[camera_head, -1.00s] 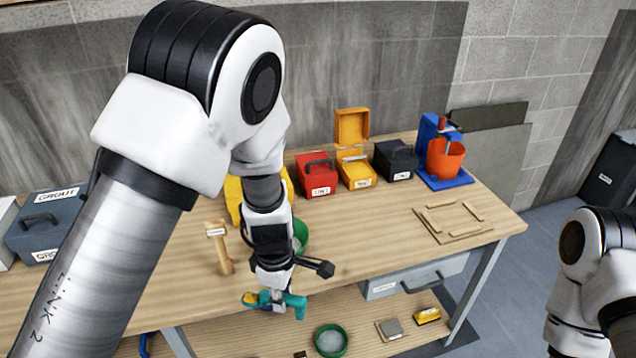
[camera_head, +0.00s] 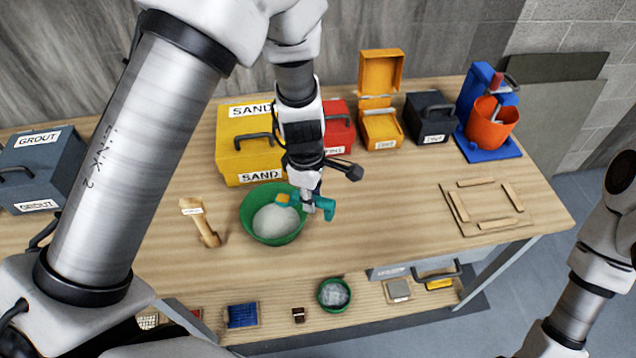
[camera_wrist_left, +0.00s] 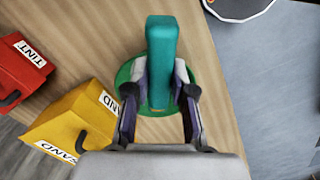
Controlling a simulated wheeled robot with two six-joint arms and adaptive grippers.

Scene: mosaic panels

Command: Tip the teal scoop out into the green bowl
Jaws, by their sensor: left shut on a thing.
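My left gripper (camera_head: 308,202) is shut on the teal scoop (camera_head: 327,208) above the right side of the green bowl (camera_head: 247,222). The scoop's small end with yellow-orange contents points left over the bowl and looks roughly level. The bowl stands on the bench and has pale, whitish contents. In the left wrist view the gripper (camera_wrist_left: 160,78) grips the teal scoop (camera_wrist_left: 162,45), whose handle hides much of the green bowl (camera_wrist_left: 125,76) below. Whether the scoop touches the bowl cannot be told. My right gripper is outside the views.
A wooden mallet-like tool (camera_head: 204,225) lies left of the bowl. A yellow SAND box (camera_head: 232,150) and a red box (camera_head: 340,128) stand behind. A panel with wooden strips (camera_head: 489,230) lies right. Another green bowl (camera_head: 322,300) is on the lower shelf. Bench right of the bowl is clear.

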